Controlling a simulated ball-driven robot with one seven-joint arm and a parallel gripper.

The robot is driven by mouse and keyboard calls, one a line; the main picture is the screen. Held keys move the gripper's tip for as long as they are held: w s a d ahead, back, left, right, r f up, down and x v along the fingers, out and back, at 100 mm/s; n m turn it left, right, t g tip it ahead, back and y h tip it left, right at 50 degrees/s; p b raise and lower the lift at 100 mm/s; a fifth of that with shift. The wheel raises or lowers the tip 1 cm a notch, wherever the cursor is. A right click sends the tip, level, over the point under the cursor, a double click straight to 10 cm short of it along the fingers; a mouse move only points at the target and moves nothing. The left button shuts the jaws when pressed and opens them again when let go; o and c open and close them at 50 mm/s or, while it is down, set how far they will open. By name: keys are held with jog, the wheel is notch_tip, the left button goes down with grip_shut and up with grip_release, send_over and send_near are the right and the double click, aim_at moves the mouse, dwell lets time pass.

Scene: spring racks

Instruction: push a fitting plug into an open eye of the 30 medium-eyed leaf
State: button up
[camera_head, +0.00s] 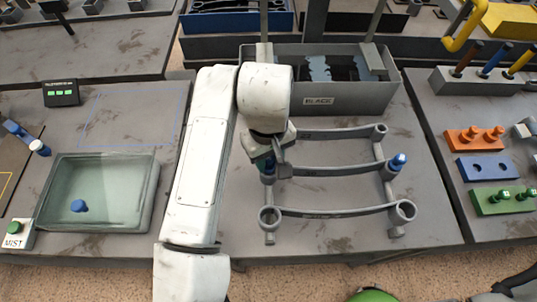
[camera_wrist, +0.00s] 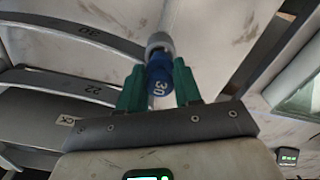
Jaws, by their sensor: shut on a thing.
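The medium-eyed leaf, marked 30 in the wrist view (camera_wrist: 83,32), is the middle of three grey leaves in the head view (camera_head: 330,170). A blue plug (camera_head: 398,160) stands in its right eye. My gripper (camera_head: 268,167) is at its left end. In the wrist view my gripper's teal fingers (camera_wrist: 158,82) are shut on a blue plug marked 30 (camera_wrist: 159,88). That plug is lined up with a grey ring-shaped eye (camera_wrist: 158,43) and meets it; how deep it sits I cannot tell. Its blue also shows below the gripper in the head view (camera_head: 267,179).
The front leaf (camera_head: 335,211) has wide open eyes at both ends. The back leaf (camera_head: 335,132) lies behind, its left end hidden by my arm. A grey bin marked BLACK (camera_head: 318,100) stands behind. A glassy tray (camera_head: 95,193) holds a blue piece at left.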

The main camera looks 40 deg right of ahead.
jog(key=shift+f+b, duration=0.65)
jog(key=shift+f, duration=0.45)
jog(key=o, duration=1.5)
jog(key=shift+c, duration=0.2)
jog(key=shift+r, duration=0.15)
jog(key=shift+r+p, duration=2.9)
jog(key=shift+r, duration=0.5)
